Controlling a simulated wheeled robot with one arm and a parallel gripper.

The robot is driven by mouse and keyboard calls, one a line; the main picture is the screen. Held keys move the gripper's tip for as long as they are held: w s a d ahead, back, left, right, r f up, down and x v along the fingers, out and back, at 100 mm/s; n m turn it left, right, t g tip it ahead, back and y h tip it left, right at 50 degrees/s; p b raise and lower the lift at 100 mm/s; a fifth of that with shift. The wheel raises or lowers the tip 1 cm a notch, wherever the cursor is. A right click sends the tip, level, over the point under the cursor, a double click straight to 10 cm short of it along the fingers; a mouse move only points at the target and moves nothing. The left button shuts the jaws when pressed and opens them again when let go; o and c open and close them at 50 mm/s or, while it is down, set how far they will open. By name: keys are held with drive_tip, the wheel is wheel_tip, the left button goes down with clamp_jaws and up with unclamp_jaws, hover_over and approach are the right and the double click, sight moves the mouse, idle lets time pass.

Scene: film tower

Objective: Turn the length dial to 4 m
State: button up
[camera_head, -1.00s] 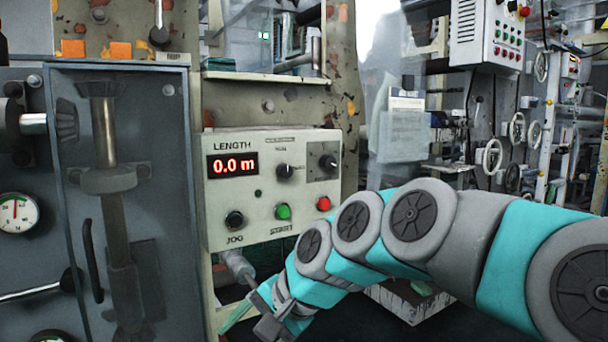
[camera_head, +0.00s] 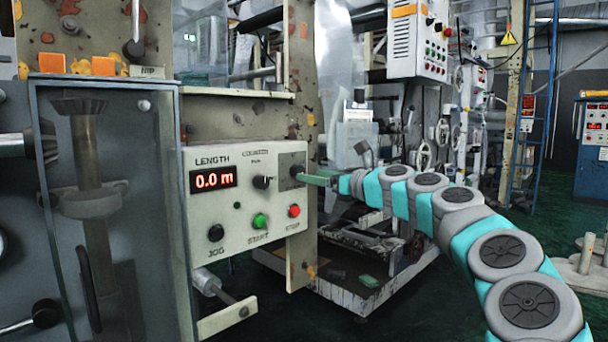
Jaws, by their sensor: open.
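The cream control panel (camera_head: 249,205) has a LENGTH display (camera_head: 213,180) that reads 0.0 m in red. A black knob (camera_head: 262,182) sits right of the display. Further right is a dark grey square plate (camera_head: 286,184) with a dial (camera_head: 296,170), which I take as the length dial. My gripper (camera_head: 308,178) is open, its fingers pointing left at this dial and covering part of it. I cannot tell whether the fingers touch the dial or are around it. The dial's pointer and scale are too small to read.
Below on the panel are a black JOG knob (camera_head: 216,233), a green START button (camera_head: 259,221) and a red STOP button (camera_head: 294,211). A clear-fronted cabinet (camera_head: 110,215) stands close at left. A low white platform (camera_head: 350,292) stands behind, under my arm.

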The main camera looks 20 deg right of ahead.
sight(297, 172)
drive_tip(key=shift+x, duration=2.05)
drive_tip(key=shift+s, duration=0.1)
drive_tip(key=shift+c, duration=0.3)
clamp_jaws()
